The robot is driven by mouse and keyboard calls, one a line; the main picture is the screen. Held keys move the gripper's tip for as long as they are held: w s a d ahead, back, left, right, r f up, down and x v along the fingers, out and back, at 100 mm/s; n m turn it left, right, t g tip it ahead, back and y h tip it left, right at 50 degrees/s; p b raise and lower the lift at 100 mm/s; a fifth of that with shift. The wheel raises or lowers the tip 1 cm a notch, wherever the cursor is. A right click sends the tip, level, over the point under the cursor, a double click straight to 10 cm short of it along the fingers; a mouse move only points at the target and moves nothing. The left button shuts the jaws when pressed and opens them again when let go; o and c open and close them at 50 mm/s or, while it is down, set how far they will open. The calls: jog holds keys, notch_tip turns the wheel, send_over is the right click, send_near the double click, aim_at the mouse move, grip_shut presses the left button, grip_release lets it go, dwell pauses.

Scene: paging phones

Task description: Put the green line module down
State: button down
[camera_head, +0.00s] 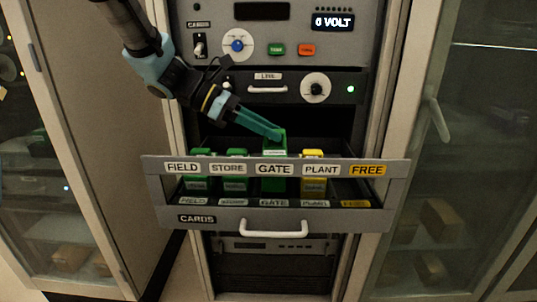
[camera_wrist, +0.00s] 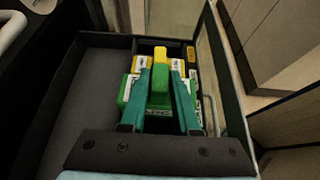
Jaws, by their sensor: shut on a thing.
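The green line module (camera_head: 281,147) is in my gripper (camera_head: 277,135), at the GATE place of the open drawer. Its top stands higher than the green modules to its left, and its lower part shows behind the drawer's front. In the wrist view my gripper (camera_wrist: 160,85) has its two teal fingers on either side of the green module (camera_wrist: 159,98). Whether its base touches the drawer floor is hidden.
The drawer (camera_head: 225,218) has labels FIELD, STORE, GATE, PLANT and FREE. Green modules stand at FIELD (camera_head: 202,153) and STORE (camera_head: 236,154), a yellow one at PLANT (camera_head: 313,155). FREE looks empty. The line panel (camera_head: 300,101) sits close above.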

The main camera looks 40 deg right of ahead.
aim_at(269, 145)
jog(key=shift+f, duration=2.25)
jog(key=shift+f, duration=0.15)
jog(key=c, duration=0.6)
grip_release()
jog(key=shift+c, duration=0.2)
jog(key=shift+w+r, duration=0.1)
jog(key=shift+r, duration=0.15)
jog(key=b+v, duration=0.1)
jog(key=v, duration=1)
jog(key=shift+w+a, duration=0.2)
jog(key=shift+a, duration=0.15)
jog(key=shift+r, duration=0.1)
